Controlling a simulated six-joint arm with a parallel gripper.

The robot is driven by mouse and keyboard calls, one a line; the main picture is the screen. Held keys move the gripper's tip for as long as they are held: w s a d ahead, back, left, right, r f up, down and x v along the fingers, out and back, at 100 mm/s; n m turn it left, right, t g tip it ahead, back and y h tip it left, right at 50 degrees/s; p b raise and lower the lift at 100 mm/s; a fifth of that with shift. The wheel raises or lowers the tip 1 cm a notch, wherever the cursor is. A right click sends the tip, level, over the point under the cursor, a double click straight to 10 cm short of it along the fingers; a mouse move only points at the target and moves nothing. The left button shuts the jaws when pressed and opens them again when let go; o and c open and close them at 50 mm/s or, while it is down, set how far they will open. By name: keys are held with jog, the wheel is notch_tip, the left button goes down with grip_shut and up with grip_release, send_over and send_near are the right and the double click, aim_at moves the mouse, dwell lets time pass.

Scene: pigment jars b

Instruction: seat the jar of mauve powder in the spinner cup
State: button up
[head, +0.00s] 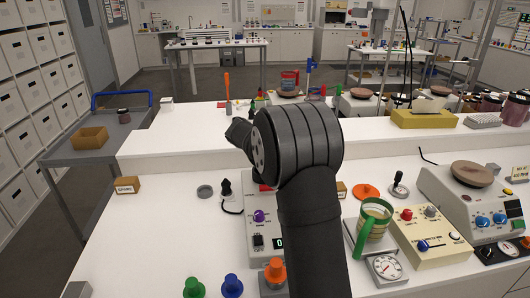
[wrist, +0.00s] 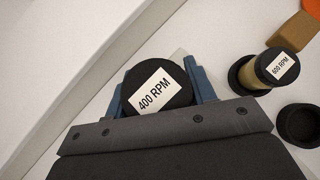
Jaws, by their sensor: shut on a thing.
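In the wrist view my gripper (wrist: 160,84) has its blue fingers on either side of a jar with a black lid (wrist: 158,92) labelled "400 RPM". The fingers are shut on it. I see only its lid, so the powder's colour is hidden. To its right, a jar labelled "600 RPM" (wrist: 277,67) with tan sides leans in or against a black cup (wrist: 241,75). Another black cup (wrist: 299,124), open and empty, is at the right edge. In the head view my arm hides the held jar and most of the gripper. I cannot tell which cup is the spinner's.
In the wrist view a brown block (wrist: 297,28) lies at the upper right. The bench's left side is mostly clear.

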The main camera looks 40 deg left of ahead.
jog(key=shift+f, duration=2.15)
jog(key=o, duration=1.1)
jog(key=v, duration=1.7)
jog(key=shift+s, duration=0.15)
jog(key=shift+r, duration=0.1)
jog(key=x, duration=1.7)
jog(key=shift+w, duration=0.2)
